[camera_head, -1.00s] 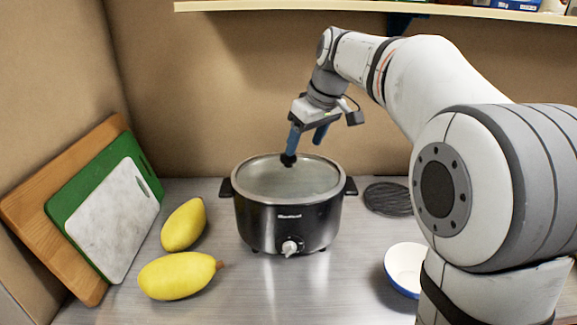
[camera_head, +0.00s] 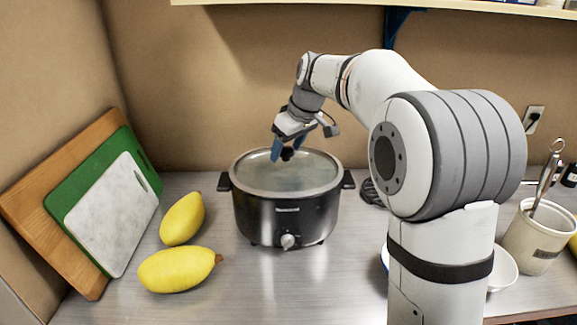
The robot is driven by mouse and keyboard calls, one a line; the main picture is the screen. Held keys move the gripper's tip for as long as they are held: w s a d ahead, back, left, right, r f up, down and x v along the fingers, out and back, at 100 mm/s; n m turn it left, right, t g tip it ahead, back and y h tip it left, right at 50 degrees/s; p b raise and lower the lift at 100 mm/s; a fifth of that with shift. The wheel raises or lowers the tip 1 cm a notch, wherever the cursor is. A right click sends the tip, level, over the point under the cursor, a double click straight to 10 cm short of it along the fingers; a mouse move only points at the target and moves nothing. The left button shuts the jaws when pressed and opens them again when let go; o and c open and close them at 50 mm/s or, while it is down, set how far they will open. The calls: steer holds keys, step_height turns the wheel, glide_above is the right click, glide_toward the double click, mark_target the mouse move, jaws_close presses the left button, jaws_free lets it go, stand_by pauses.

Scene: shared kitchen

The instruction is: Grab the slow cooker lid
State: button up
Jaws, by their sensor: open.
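The slow cooker (camera_head: 285,222) is black and stands upright on the grey counter. Its glass lid (camera_head: 262,176) is seated on top, with a dark knob (camera_head: 287,155) at its middle. My gripper (camera_head: 286,152) is open, pointing down over the lid. Its blue fingers appear on either side of the knob in the picture. I cannot tell from this view whether they touch it or are level with it in depth.
Two yellow fruits (camera_head: 182,219) (camera_head: 178,270) lie left of the cooker. Cutting boards (camera_head: 113,213) lean on the left wall. A utensil crock (camera_head: 538,237) stands at right, and a bowl (camera_head: 503,270) is partly behind my arm. A shelf (camera_head: 400,5) hangs above.

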jaws_close()
stand_by(0.6)
